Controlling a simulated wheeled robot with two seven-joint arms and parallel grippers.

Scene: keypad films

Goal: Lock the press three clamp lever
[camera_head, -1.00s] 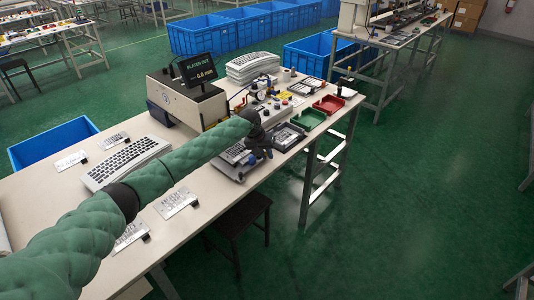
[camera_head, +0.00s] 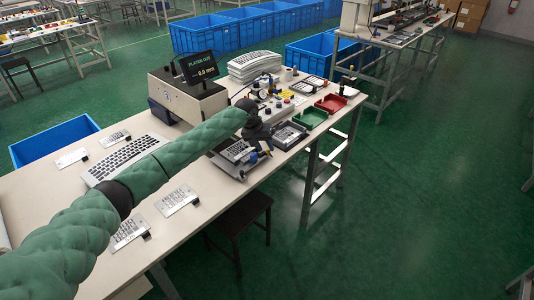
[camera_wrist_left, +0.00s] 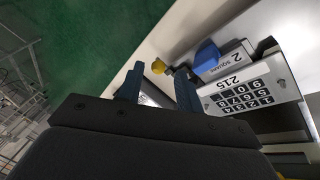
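The press (camera_head: 188,100) is a beige box with a dark display reading "PLATEN OUT". Its drawn-out platen (camera_head: 236,172) carries a keypad (camera_wrist_left: 240,98), marked "215" in the left wrist view. A plate marked "2 SQUARE" (camera_wrist_left: 228,64) and a blue part (camera_wrist_left: 206,55) are beside it. A small yellow tip (camera_wrist_left: 158,66) shows just beyond my fingers; it may belong to the clamp lever, whose full shape I cannot make out. My left gripper (camera_wrist_left: 157,88) is open over the platen's front edge, its fingers apart near the yellow tip. In the head view my left gripper (camera_head: 258,134) is small and dark. My right gripper is out of view.
A green tray (camera_head: 311,118) and a red tray (camera_head: 331,103) are right of the press. A keypad stack (camera_head: 253,66) stands behind. A large keyboard-like panel (camera_head: 122,160) and several small plates lie on the left.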

